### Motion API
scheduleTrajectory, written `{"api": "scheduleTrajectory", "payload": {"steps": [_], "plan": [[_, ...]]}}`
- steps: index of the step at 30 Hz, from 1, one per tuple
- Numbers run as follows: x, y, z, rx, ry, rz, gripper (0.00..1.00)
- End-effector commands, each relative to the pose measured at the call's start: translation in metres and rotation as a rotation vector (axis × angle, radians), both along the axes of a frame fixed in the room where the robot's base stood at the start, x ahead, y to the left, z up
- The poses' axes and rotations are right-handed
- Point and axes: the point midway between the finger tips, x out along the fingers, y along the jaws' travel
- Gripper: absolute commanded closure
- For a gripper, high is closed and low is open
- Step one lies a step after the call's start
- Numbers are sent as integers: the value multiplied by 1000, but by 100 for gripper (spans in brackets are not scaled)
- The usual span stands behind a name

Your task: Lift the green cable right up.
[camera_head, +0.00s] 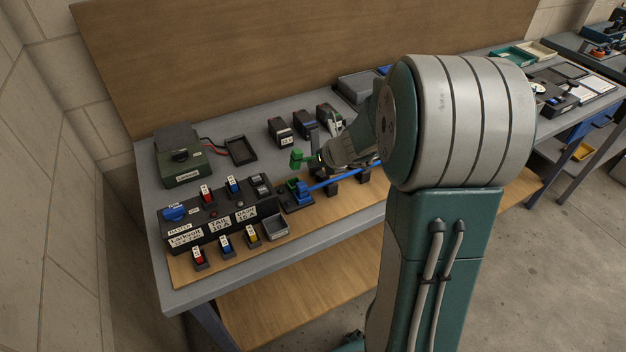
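A green plug-like end (297,158), which looks like part of the green cable, shows just left of my wrist, above the bench. A small bit of green also shows close to my gripper (316,160). The rest of the green cable is hidden behind my arm. My gripper is small and dark in this view and right beside the green piece. I cannot tell whether its fingers are open, shut or touching the green piece. A blue cable (335,178) runs from a blue plug (302,190) to the right, behind my arm.
A black switch panel (215,225) with colored, labelled switches stands on the wooden board (330,208) at the front. A dark green box (182,160) and a black tray (240,150) are at the left. Labelled black boxes (282,131) stand behind. A wooden backboard (230,60) rises behind the bench.

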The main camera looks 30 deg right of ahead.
Motion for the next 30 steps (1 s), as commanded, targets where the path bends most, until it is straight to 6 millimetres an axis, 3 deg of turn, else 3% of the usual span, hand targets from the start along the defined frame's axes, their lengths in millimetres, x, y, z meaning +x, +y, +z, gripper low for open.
{"api": "scheduleTrajectory", "payload": {"steps": [18,30], "plan": [[2,-35,81,343,8,-2,100],[3,-46,96,341,5,-3,100]]}}
